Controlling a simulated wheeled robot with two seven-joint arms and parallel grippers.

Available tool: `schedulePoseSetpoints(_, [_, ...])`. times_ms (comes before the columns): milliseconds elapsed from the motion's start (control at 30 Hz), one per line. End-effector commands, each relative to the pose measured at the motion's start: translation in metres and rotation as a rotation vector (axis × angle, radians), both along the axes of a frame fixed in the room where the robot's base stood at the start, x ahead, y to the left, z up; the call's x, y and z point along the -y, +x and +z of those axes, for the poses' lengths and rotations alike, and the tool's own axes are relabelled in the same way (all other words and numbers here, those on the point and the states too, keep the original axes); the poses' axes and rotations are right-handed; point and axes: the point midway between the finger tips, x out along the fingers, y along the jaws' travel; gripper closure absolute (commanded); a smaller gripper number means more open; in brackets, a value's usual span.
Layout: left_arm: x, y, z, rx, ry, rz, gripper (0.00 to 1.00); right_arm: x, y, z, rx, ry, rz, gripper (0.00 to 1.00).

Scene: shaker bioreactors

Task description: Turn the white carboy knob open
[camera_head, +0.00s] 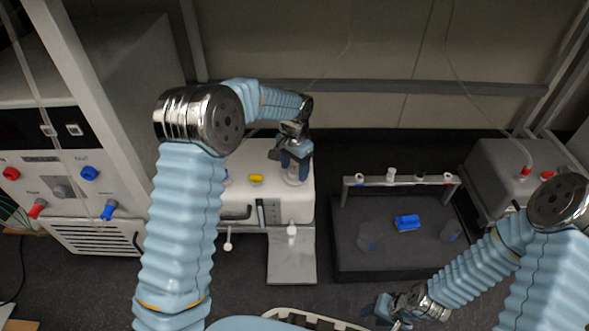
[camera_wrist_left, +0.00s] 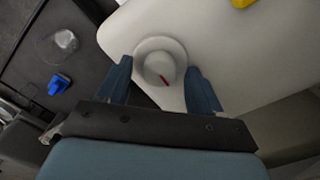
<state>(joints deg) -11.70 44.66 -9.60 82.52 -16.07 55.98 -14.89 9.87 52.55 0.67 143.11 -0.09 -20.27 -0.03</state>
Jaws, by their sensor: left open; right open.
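My left gripper (camera_wrist_left: 158,82) is open, with one blue finger on each side of the knob. I cannot tell whether the fingers touch it. In the head view my left gripper (camera_head: 293,165) points down over the white unit (camera_head: 297,205), and it partly hides the knob there. My right gripper (camera_head: 388,308) is open and empty at the bottom, right of centre.
A yellow knob (camera_head: 256,178) sits on the white unit. A dark shaker platform (camera_head: 345,262) on the right holds clear vessels and a blue piece (camera_head: 407,222) below a rack bar (camera_head: 405,181). A large control box (camera_head: 60,165) stands at left.

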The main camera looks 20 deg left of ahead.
Motion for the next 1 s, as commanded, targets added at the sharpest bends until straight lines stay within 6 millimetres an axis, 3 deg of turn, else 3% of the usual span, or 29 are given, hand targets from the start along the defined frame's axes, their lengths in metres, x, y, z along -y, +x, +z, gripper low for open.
schedulePoseSetpoints(300, [0.0, 0.0, -0.0027, 0.0, 0.0, 0.0, 0.36, 0.0, 0.0001, -0.0004, 0.0, 0.0, 0.0, 0.57])
schedulePoseSetpoints(667, [0.0, 0.0, -0.0024, 0.0, 0.0, 0.0, 0.91, 0.0, 0.0001, -0.0004, 0.0, 0.0, 0.0, 0.57])
schedulePoseSetpoints(1000, [0.0, -0.0001, -0.0012, -0.001, 0.0, 0.055, 0.91, -0.0001, -0.0001, 0.0042, -0.001, 0.0, 0.0, 0.57])
